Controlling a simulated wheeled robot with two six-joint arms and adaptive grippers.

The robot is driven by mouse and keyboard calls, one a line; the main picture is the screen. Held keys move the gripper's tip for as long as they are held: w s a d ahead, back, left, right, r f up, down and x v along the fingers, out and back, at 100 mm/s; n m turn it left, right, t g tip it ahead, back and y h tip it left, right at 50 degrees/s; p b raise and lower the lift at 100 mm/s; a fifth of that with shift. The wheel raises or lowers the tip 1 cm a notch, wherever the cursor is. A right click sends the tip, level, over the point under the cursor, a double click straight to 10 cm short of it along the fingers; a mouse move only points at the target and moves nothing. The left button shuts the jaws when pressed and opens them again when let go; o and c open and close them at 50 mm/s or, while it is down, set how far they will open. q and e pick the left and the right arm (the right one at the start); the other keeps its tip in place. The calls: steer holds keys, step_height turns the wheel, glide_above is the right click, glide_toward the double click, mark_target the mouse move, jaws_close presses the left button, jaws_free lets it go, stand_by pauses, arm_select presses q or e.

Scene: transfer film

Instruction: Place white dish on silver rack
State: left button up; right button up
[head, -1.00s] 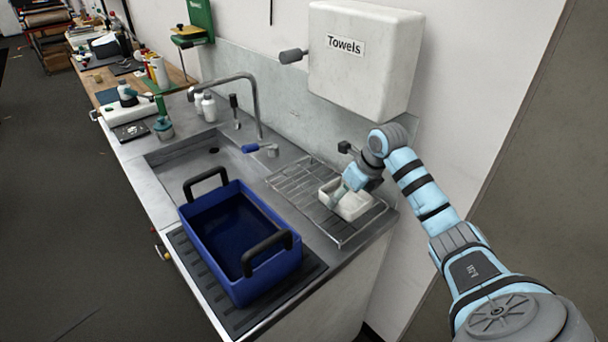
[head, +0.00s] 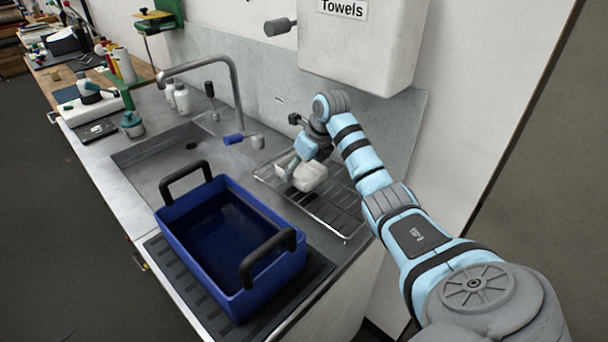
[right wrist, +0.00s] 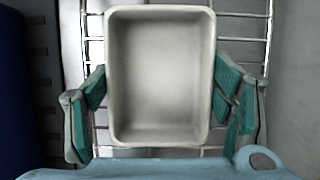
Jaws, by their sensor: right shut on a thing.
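The white dish (head: 308,176) is a small rectangular tub; in the head view it is at the rack, tilted. In the right wrist view the dish (right wrist: 160,75) shows its open inside, between the two teal finger pads. My right gripper (head: 290,172) is shut on the dish; it also shows in the right wrist view (right wrist: 160,108). The silver rack (head: 338,212) is a wire grid on the counter right of the sink, and its wires (right wrist: 240,30) show behind the dish. I cannot tell whether the dish touches the rack. My left gripper is out of view.
A blue bin (head: 235,262) with black handles stands on a dark ribbed mat in front of the rack. The sink (head: 165,160) and tall faucet (head: 237,95) are to the left. A towel dispenser (head: 370,45) hangs on the wall above. The rack's near right part is bare.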

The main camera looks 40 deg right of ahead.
mark_target(309, 180)
steer(key=shift+p, duration=0.3)
steer(key=shift+c, duration=0.5)
steer(key=o, duration=1.3)
steer(key=shift+w, duration=0.1)
steer(key=v, duration=0.7)
steer(key=shift+r+p, duration=0.3)
steer(key=shift+r, duration=0.05)
steer(key=shift+f, duration=0.1)
